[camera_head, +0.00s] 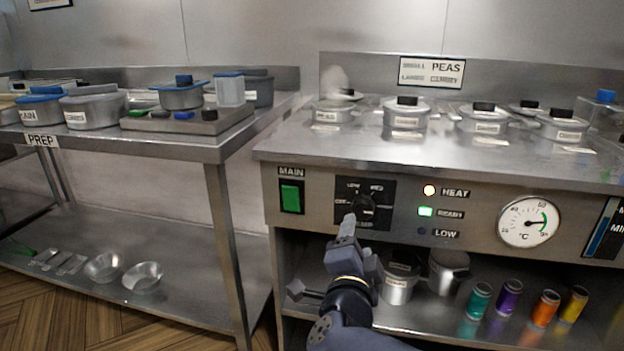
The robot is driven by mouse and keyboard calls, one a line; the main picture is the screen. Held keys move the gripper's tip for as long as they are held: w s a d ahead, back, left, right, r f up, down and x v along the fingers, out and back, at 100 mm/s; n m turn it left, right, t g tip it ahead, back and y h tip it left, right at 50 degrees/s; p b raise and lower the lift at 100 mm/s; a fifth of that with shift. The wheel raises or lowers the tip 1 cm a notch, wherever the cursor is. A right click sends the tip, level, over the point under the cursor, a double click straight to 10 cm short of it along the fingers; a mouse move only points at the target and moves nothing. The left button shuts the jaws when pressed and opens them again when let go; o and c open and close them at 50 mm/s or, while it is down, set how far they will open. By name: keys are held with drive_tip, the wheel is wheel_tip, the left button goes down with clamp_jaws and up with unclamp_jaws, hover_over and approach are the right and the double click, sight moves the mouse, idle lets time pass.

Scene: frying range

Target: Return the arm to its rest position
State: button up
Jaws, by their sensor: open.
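My gripper (350,226) is in front of the range's control panel, just below the black temperature knob (362,207). It is open and I see nothing held in it. Its tip overlaps the lower edge of the knob in the picture; I cannot tell whether it touches. My arm reaches up from the bottom centre of the view.
The range (278,157) carries several lidded pots (406,114). Its panel has a green main switch (290,196), lit lamps and a dial (527,221). Pots and coloured canisters (510,298) stand on the shelf below. A prep table (190,146) stands left, with a gap between.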

sight(362, 212)
drive_tip(key=b+x, duration=0.2)
drive_tip(key=x, duration=0.7)
drive_tip(key=shift+w, duration=0.2)
drive_tip(key=shift+s, duration=0.15)
